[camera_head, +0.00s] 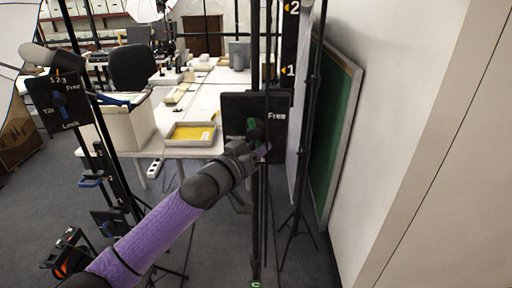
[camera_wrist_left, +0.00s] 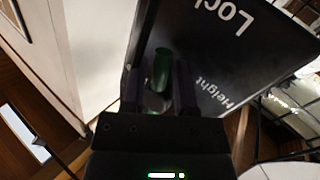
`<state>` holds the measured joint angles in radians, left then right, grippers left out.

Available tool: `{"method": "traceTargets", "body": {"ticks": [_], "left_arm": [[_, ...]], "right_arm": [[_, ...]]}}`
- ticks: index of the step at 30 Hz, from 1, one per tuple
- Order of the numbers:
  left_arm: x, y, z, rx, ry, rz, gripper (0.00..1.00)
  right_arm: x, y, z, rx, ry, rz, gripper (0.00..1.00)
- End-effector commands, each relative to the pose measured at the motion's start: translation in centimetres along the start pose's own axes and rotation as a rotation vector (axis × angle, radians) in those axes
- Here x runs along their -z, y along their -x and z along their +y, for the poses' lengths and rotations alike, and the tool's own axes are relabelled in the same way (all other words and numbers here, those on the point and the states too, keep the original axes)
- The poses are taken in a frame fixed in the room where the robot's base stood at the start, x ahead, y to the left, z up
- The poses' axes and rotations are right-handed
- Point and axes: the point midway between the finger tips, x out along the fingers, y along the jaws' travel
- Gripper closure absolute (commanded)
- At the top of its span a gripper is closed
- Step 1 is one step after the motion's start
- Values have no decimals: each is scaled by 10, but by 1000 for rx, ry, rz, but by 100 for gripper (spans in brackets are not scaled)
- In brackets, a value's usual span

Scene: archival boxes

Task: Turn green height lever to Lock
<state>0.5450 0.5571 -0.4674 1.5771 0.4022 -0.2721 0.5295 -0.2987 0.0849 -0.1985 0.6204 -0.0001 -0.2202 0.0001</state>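The green height lever (camera_head: 256,128) sits on a black panel (camera_head: 237,102) marked "Free" on a stand in the head view. The gripper covers the panel's lower part there. In the wrist view the green lever (camera_wrist_left: 162,68) stands between the two fingers of my left gripper (camera_wrist_left: 160,90), with a narrow gap seeming to show on each side. The words "Lock" and "Height" show upside down on the black panel (camera_wrist_left: 235,50). My left gripper (camera_head: 262,149) also shows at the panel in the head view. Which mark the lever points to is unclear. My right gripper is not in view.
Another black panel (camera_head: 59,102) with a blue knob, marked "Tilt", "Free" and "Lock", stands at the left. A green board (camera_head: 335,130) leans by the right wall. Thin stand legs and poles surround the panel. A white table (camera_head: 206,96) with trays is behind.

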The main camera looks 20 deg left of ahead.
Motion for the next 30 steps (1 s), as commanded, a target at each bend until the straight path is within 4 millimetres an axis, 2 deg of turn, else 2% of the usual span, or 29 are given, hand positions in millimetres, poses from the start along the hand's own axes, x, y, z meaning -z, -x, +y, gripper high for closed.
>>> {"method": "traceTargets", "body": {"ticks": [7,12,19,25,30], "left_arm": [[0,-1,0,0,0,0,66],[0,0,0,0,0,-1,100],[0,0,0,1,-4,-4,100],[10,3,-2,22,-127,-91,100],[6,5,-6,37,-222,-154,100]], "right_arm": [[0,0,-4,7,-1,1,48],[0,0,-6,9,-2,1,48],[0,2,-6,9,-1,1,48],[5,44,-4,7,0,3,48],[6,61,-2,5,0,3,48]]}}
